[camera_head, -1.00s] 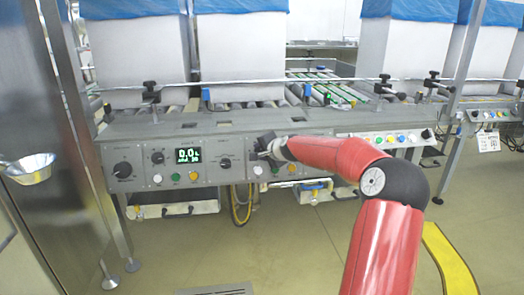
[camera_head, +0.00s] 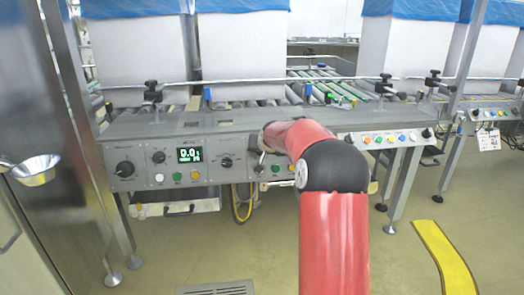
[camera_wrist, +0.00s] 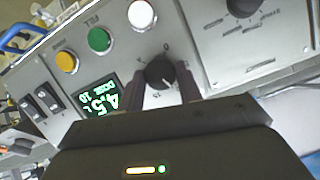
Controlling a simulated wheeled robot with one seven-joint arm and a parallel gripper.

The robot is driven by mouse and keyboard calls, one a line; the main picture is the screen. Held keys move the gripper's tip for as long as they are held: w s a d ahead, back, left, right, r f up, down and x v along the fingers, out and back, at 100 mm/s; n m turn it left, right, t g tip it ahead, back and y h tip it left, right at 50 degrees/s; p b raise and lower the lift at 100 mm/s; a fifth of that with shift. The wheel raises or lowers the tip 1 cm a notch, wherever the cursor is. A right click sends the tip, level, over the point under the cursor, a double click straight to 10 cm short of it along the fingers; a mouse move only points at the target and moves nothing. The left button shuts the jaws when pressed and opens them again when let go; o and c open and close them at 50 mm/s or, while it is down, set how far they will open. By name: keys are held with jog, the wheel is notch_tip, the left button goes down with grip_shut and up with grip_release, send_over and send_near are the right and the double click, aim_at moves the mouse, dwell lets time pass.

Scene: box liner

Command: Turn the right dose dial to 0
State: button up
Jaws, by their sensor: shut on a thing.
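The right dose dial (camera_wrist: 160,69) is a small black round knob on a grey panel, with a 0 and other scale marks printed around it. In the wrist view my gripper (camera_wrist: 161,84) has one dark finger on each side of the dial and is shut on it. A white pointer mark shows on the dial, but its exact reading is hard to tell.
White, green and yellow buttons (camera_wrist: 99,40) and black rocker switches (camera_wrist: 42,101) are near the dial. Another black knob (camera_wrist: 243,5) is at the upper right. In the head view a left display (camera_head: 189,155) reads about 0.0, with a dial (camera_head: 226,162) beside it.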

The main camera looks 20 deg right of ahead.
jog(key=n+b, duration=0.1)
jog(key=n+h+b, duration=0.1)
jog(key=n, duration=0.1)
jog(key=n+h+b, duration=0.1)
jog(key=n, duration=0.1)
jog(key=shift+a+f+g, duration=0.25)
jog(key=shift+g, duration=0.05)
jog(key=n+h+b, duration=0.2)
jog(key=n+b, duration=0.1)
jog(key=n, duration=0.1)
jog(key=shift+f+b, duration=0.1)
jog(key=shift+b, duration=0.2)
jog(key=shift+a+n+h+b, duration=0.1)
jog(key=shift+n+h+b, duration=0.4)
jog(key=shift+n, duration=0.6)
jog(key=n+t, duration=0.1)
jog(key=n, duration=0.2)
jog(key=shift+h, duration=0.4)
jog(key=n+t, duration=0.1)
jog(key=n, duration=0.3)
jog(key=shift+a+f+h, duration=0.1)
jog(key=shift+h, duration=0.2)
jog(key=shift+n+t, duration=0.6)
jog(key=shift+n, duration=1.2)
